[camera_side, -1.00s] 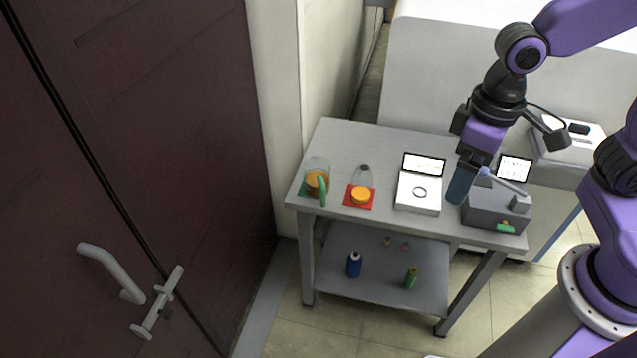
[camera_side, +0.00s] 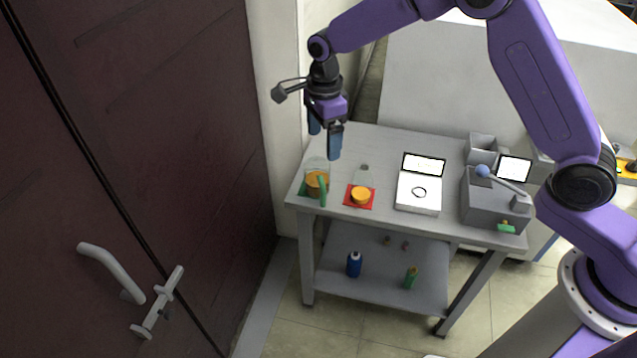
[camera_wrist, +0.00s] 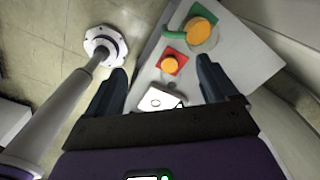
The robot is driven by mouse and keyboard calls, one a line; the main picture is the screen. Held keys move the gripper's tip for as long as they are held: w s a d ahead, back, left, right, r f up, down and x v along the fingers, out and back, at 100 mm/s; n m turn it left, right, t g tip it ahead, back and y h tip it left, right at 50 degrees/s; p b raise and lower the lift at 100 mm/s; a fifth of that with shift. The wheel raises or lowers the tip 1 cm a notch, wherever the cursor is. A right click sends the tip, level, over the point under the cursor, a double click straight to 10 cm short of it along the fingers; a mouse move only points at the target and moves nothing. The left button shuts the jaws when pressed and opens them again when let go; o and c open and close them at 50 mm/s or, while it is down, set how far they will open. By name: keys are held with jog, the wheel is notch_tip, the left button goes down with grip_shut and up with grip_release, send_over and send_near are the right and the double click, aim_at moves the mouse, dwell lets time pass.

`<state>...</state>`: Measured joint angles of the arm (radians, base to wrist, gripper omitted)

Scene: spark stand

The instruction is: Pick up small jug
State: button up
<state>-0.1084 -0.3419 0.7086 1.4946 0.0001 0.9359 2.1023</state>
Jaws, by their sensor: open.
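The small jug (camera_side: 316,184) is a clear vessel with orange contents and a green handle. It stands on a green mat (camera_side: 304,190) at the left end of the table. In the wrist view the jug (camera_wrist: 198,31) shows from above, at the upper right, with its green handle to the left. My gripper (camera_side: 324,145) is open and empty, above and behind the jug in the side view, not touching it. In the wrist view its two fingers (camera_wrist: 160,88) are spread apart, with the jug beyond the right fingertip.
A clear flask with orange contents (camera_side: 361,194) stands on a red mat (camera_side: 347,203) just right of the jug. A white scale (camera_side: 418,194) and a grey machine with a lever (camera_side: 492,207) stand further right. A brown door (camera_side: 150,150) is at the left. Several small bottles sit on the lower shelf.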

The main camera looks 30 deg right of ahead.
aim_at(322, 182)
jog(key=f+m, duration=0.1)
jog(key=f, duration=0.3)
jog(key=w+f+m, duration=0.1)
jog(key=f, duration=0.4)
jog(key=w+f, duration=0.1)
jog(key=f, duration=0.4)
jog(key=shift+w+d+m, duration=0.2)
jog(key=shift+d+m, duration=0.15)
jog(key=shift+m, duration=0.05)
jog(key=shift+w+d+f, duration=0.1)
jog(key=shift+d+f, duration=0.05)
jog(key=shift+f, duration=1.2)
jog(key=shift+w+d+f, duration=0.1)
jog(key=shift+d+f, duration=0.05)
jog(key=shift+f, duration=1.15)
jog(key=c, duration=1.5)
jog(key=shift+o, duration=0.2)
jog(key=shift+r, duration=0.15)
jog(key=shift+r, duration=4.8)
jog(key=shift+r, duration=0.1)
